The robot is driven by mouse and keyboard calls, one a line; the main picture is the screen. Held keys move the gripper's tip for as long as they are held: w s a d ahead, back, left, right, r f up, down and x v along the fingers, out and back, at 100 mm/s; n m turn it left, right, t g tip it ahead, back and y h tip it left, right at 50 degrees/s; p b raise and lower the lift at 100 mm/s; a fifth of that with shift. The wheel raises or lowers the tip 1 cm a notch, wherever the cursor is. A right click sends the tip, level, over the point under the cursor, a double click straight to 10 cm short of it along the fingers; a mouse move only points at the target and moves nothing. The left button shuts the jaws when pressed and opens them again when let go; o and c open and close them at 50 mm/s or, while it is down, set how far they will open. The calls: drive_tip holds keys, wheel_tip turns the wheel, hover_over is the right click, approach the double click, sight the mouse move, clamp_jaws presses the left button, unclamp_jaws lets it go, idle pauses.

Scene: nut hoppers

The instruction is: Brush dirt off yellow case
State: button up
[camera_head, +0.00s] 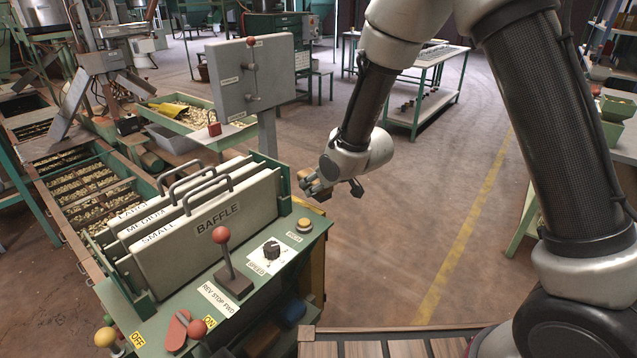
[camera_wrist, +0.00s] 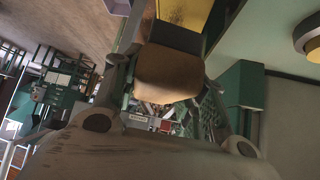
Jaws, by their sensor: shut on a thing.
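My gripper (camera_head: 330,187) is at the right end of the green control console, just beyond its corner. It is shut on a brush with a tan wooden block (camera_wrist: 168,75), which shows between the fingers in the wrist view. The brush's dark bristle band (camera_wrist: 174,37) points toward the yellow case (camera_wrist: 200,14). The case shows brown dirt on its left part in that view. I cannot tell whether the bristles touch it. In the head view a strip of the yellow case (camera_head: 318,262) shows below the console's right edge; the rest is hidden.
The console (camera_head: 305,243) carries a red-knobbed lever (camera_head: 222,236), a speed knob (camera_head: 271,250) and a yellow button (camera_head: 304,225). Baffle plates (camera_head: 205,240) with handles stand behind the lever. A grey box on a post (camera_head: 252,78) rises behind the baffles. Open floor lies to the right.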

drive_tip(key=shift+f, duration=2.8)
drive_tip(key=shift+f, duration=0.95)
